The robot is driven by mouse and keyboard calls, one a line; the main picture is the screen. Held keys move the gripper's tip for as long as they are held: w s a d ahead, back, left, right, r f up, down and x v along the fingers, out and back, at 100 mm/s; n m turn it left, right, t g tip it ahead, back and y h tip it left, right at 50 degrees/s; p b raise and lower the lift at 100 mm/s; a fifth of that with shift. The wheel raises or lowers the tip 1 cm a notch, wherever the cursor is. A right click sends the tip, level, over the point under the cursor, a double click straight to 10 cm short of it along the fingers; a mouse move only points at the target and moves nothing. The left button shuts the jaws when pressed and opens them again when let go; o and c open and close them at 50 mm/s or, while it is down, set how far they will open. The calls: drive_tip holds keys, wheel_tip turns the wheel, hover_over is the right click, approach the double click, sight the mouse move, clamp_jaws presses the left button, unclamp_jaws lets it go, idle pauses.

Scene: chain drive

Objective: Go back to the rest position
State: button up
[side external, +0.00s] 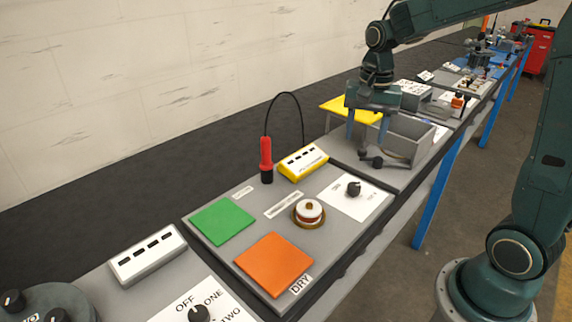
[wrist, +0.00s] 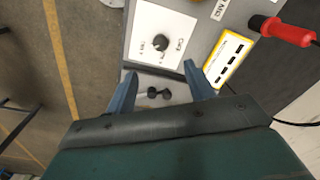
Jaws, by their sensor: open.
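My gripper (side external: 366,136) is open in the side external view, with two blue fingers pointing down over the grey station at the right of the bench. In the wrist view my gripper (wrist: 162,92) shows both fingers apart. A dark part with two round ends (side external: 371,159) lies under the fingers, and it also shows between them in the wrist view (wrist: 158,93). Nothing is seen held. I cannot tell from these frames whether the fingers touch the dark part.
Near my gripper stand a grey open bin (side external: 408,140), a yellow plate (side external: 350,108) and a yellow box (side external: 303,161). A red-handled tool (side external: 266,158) stands upright with a black cable. A green pad (side external: 223,221), an orange pad (side external: 273,264) and a knob panel (side external: 350,197) lie nearer.

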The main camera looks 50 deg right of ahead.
drive_tip(key=s+a+r+n+t, duration=0.2)
drive_tip(key=s+a+n, duration=0.3)
drive_tip(key=s, duration=0.3)
drive_tip(key=s+a+r+n+t, duration=0.3)
drive_tip(key=s+a+r+n, duration=0.1)
drive_tip(key=s+n, duration=0.3)
drive_tip(key=shift+s+a, duration=0.35)
drive_tip(key=shift+s, duration=0.45)
